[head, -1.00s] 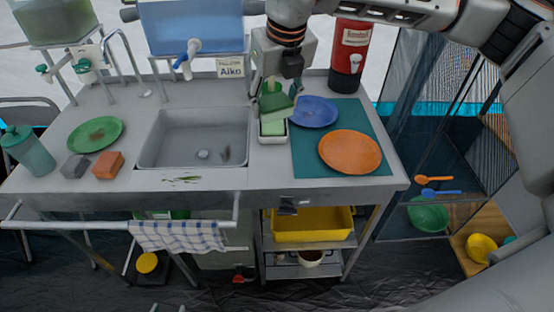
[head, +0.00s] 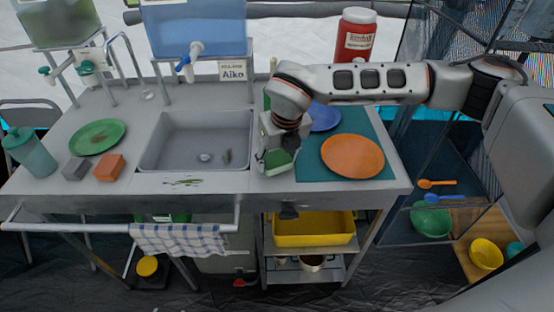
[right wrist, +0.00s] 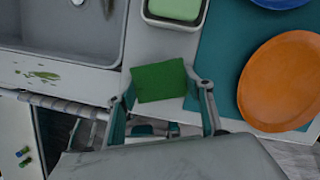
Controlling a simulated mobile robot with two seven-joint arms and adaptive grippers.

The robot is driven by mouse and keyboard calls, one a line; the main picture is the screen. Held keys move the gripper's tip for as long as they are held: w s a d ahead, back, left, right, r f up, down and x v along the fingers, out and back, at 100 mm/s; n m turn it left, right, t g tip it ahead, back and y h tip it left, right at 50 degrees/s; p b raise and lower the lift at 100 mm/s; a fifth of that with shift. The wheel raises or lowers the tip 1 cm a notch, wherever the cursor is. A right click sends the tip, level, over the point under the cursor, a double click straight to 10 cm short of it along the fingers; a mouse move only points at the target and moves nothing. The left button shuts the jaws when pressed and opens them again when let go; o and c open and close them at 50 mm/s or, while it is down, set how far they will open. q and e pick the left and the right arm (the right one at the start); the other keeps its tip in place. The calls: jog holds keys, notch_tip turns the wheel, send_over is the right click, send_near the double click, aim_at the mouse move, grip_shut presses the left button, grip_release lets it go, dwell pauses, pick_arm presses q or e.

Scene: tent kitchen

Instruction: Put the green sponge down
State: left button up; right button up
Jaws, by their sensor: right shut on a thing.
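My right gripper (head: 277,163) is shut on the green sponge (head: 280,157), over the counter strip to the right of the sink. In the right wrist view the sponge (right wrist: 160,81) sits between the two fingers (right wrist: 163,97), above the pale counter. A small pale dish (right wrist: 172,20) with a light green inside lies just beyond the sponge, apart from it in the picture. I cannot tell whether the sponge touches the counter. My left gripper is not in view.
The sink (head: 198,140) is to the left. The teal mat (head: 308,170) with an orange plate (head: 352,156) and a blue plate (head: 324,117) is to the right. A green plate (head: 96,136), grey block (head: 75,169) and orange block (head: 109,168) stand farther left.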

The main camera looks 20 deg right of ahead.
jog(key=shift+f, duration=0.25)
jog(key=shift+f, duration=0.2)
jog(key=o, duration=1)
